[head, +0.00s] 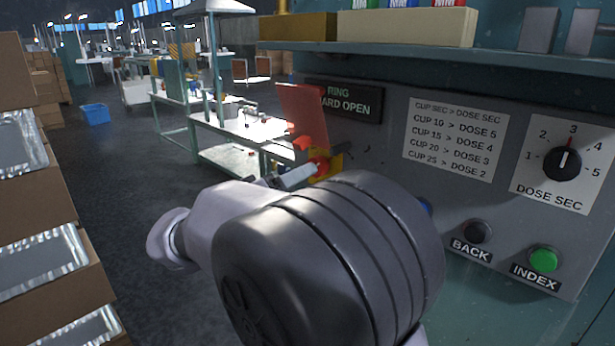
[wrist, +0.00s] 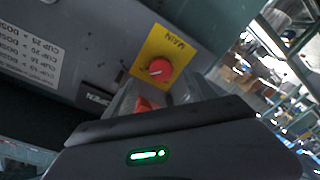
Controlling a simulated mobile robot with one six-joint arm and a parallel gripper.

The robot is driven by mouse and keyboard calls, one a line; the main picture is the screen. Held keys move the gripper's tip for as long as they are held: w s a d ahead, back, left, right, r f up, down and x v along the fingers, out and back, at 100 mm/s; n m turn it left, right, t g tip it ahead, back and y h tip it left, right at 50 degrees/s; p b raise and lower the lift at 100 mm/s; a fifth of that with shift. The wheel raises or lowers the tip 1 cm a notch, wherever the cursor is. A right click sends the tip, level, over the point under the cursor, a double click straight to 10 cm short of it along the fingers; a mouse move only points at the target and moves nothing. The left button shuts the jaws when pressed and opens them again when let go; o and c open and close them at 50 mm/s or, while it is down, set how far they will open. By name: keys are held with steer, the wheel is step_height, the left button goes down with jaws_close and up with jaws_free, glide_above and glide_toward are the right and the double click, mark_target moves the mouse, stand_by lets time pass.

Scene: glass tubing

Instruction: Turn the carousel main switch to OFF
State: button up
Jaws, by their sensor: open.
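The main switch is a round red knob (wrist: 157,70) with a pale pointer mark on a yellow plate (wrist: 172,45) lettered MAIN in the wrist view. In the head view the red knob (head: 319,167) and yellow plate (head: 336,163) show at the panel's left edge, partly hidden by my arm and gripper. My gripper (head: 294,177) is open, its fingers pointing at the knob. In the wrist view the grey fingers reach up to just below the knob. I cannot tell whether they touch it. The pointer's exact setting is unclear.
The grey panel (head: 390,120) carries a dose dial (head: 563,163), a black BACK button (head: 477,232) and a green INDEX button (head: 543,260). A red flap (head: 303,112) stands out above the switch. Stacked boxes (head: 40,200) line the left; the floor between is clear.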

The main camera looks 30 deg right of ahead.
mark_target(319, 166)
steer(key=b+x, duration=0.1)
steer(key=x, duration=0.6)
steer(key=c, duration=1.4)
